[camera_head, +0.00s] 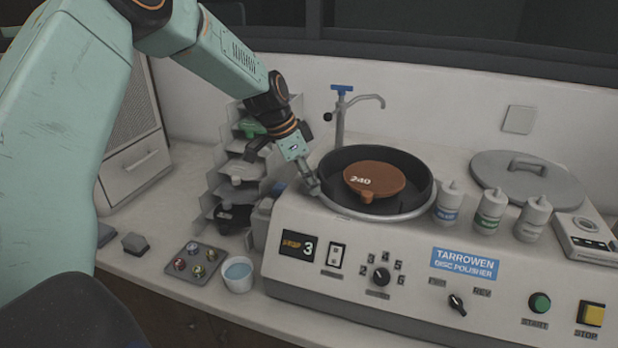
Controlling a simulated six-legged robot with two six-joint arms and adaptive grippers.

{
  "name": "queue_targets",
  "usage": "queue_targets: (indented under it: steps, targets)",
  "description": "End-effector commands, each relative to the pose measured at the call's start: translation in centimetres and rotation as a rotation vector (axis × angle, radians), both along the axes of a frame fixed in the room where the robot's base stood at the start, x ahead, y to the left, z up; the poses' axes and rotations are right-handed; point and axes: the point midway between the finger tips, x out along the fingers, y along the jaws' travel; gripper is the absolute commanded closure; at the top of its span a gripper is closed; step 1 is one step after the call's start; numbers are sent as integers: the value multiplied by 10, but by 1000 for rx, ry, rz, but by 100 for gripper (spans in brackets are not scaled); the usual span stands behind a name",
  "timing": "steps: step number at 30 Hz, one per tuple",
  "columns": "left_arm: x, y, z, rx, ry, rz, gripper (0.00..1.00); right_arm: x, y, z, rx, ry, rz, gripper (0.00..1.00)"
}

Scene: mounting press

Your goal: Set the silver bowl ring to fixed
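An orange-brown disc marked 240 (374,178) lies inside the bowl. My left gripper (314,188) reaches down from the upper left, with its tip at the left side of the ring. The fingers look close together, but they are small, and I cannot tell whether they touch or hold the ring. My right gripper is not in view.
A tap (341,110) stands behind the bowl. Three bottles (490,212) and a round lid (528,178) are to the right. A stacked rack (232,172) stands left of the polisher. A small tray (195,263) and a white cup (238,273) are at front left.

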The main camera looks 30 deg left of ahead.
Motion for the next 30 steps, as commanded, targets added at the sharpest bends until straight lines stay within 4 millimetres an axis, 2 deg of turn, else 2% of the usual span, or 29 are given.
queue_targets:
  steps: [2,16,30]
  targets:
    - [1,0,0,0,0,0,60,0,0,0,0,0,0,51]
    - [1,0,0,0,0,0,100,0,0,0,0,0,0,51]
    - [1,1,1,2,0,-1,100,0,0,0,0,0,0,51]
